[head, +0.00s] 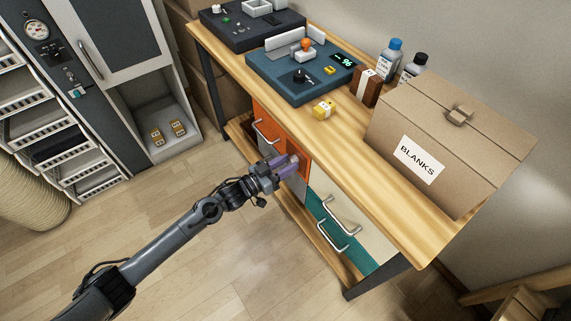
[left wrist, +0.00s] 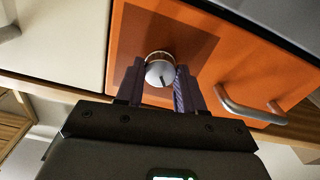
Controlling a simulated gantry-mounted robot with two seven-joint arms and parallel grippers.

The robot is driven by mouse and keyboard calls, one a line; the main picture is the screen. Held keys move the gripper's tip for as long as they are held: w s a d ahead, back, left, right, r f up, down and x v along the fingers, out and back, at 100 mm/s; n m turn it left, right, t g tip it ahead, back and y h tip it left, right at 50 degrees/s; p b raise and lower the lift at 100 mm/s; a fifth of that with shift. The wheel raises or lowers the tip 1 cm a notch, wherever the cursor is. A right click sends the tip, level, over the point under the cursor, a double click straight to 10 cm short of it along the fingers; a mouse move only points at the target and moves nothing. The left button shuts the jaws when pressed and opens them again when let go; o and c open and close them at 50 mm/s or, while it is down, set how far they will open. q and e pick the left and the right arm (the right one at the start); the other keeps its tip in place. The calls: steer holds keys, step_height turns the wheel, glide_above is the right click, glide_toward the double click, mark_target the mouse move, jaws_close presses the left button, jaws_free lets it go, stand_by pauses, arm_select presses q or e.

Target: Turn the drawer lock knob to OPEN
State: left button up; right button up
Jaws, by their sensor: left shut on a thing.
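The drawer lock knob (left wrist: 160,71) is a round silver knob with a dark index line, on a darker square of the orange drawer front (left wrist: 262,62) in the left wrist view. My left gripper (left wrist: 159,88) is shut on the knob, one purple-grey finger on each side of it. In the head view my left gripper (head: 287,165) is at the orange drawer (head: 264,122) under the bench, and its fingers hide the knob. I cannot read any OPEN or lock marking. My right gripper is not in view.
A metal drawer handle (left wrist: 250,112) is close to the right of my fingers in the left wrist view. The wooden bench top (head: 300,135) overhangs the drawers. Cream and teal drawers (head: 325,212) with handles are to the right. The floor in front is clear.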

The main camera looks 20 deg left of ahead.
arm_select(q)
steer(key=m, duration=0.3)
steer(key=shift+m, duration=0.4)
steer(key=m+b, duration=0.1)
steer(key=m, duration=0.2)
steer(key=shift+m, duration=0.4)
steer(key=m+b, duration=0.1)
steer(key=m, duration=0.3)
steer(key=shift+m+b, duration=0.55)
steer(key=shift+m, duration=1.25)
steer(key=o, duration=1)
steer(key=shift+o, duration=0.2)
